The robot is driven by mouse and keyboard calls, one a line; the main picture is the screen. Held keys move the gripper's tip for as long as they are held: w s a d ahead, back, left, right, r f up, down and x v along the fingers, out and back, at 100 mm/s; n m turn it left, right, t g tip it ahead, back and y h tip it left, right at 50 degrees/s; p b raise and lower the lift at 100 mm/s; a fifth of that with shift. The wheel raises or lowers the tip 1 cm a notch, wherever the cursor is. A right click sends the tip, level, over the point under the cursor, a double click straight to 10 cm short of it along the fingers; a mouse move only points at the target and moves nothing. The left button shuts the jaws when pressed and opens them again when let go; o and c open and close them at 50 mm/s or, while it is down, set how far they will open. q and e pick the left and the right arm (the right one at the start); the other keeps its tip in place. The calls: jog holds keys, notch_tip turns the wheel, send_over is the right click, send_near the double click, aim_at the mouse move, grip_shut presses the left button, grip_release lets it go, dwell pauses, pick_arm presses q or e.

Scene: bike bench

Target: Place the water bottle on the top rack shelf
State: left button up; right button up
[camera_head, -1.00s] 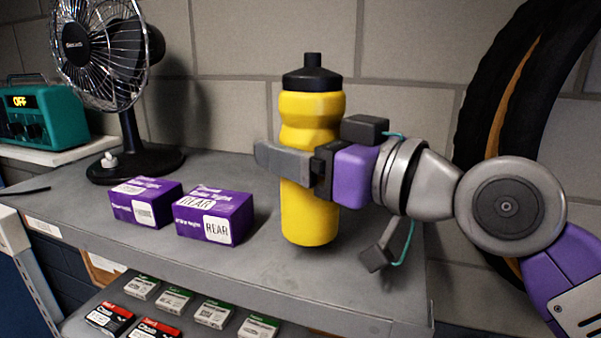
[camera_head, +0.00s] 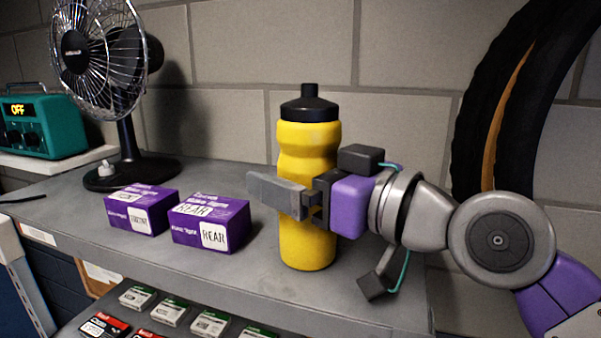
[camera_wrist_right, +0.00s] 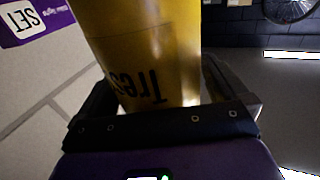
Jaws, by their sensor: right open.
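The yellow water bottle (camera_head: 307,150) with a black cap stands upright on the grey top rack shelf (camera_head: 330,290), right of the purple boxes. My right gripper (camera_head: 285,195) is open around the bottle's lower half, coming in from the right, with one finger across its front. In the right wrist view the bottle (camera_wrist_right: 140,45) fills the space between the two spread fingers (camera_wrist_right: 165,95). The bottle's back side is hidden. My left gripper is not in view.
Two purple boxes (camera_head: 141,209) (camera_head: 210,222) sit left of the bottle. A black fan (camera_head: 115,70) and a teal radio (camera_head: 40,127) stand farther left. Small boxes (camera_head: 172,310) lie on the shelf below. A tyre (camera_head: 505,100) hangs at right.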

jog(key=shift+r, duration=0.2)
jog(key=b+v, duration=0.2)
jog(key=v, duration=1)
